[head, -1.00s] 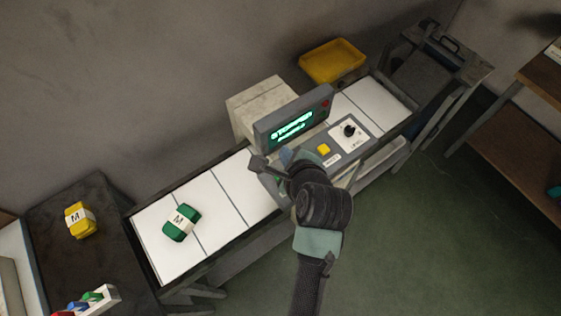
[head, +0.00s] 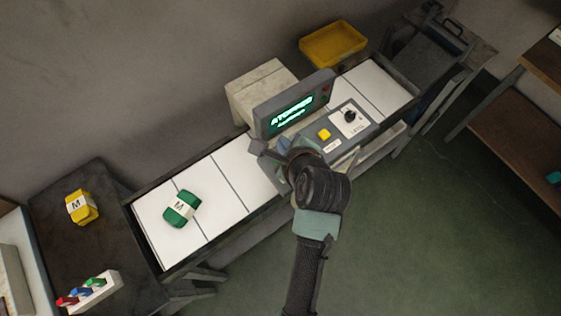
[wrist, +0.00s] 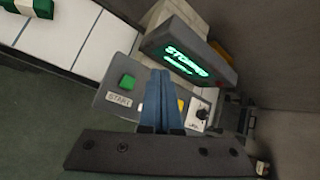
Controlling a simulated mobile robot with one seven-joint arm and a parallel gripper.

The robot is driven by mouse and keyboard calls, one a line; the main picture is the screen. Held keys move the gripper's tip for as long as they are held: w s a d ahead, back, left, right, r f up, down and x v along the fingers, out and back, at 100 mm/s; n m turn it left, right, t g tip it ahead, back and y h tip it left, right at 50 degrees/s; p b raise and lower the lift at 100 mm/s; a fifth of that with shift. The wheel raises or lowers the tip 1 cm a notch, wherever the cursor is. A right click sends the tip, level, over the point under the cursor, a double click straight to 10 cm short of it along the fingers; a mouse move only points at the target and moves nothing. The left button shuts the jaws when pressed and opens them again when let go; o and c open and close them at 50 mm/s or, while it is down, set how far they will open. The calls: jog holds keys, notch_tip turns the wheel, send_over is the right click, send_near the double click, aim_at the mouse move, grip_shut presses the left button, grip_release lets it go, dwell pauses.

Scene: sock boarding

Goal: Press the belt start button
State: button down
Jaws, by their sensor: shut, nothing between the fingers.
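The green start button (wrist: 127,82), above a label reading START, shows in the wrist view on the grey control panel (wrist: 112,98). In the head view my arm hides this button. My gripper (wrist: 160,78) is shut and empty, its blue fingers together over the panel, just right of the start button in the wrist view. I cannot tell how high the fingertips are above the panel. A yellow button (head: 324,134) sits further along the panel, partly behind the fingers in the wrist view. The display (head: 296,106) reads STOPPED in green letters.
A green bundle marked M (head: 181,208) lies on the white belt (head: 222,181). A yellow bundle (head: 82,207) lies on the dark table at left. A black knob (head: 350,116) and a red button (head: 326,87) are near the display. A yellow bin (head: 333,45) stands behind.

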notch_tip(320, 180, down, 6)
jog(key=b, duration=0.6)
jog(key=shift+f, duration=0.1)
jog(key=shift+s+f, duration=0.1)
jog(key=shift+f, duration=0.55)
dwell(1.1)
jog(key=shift+f, duration=0.4)
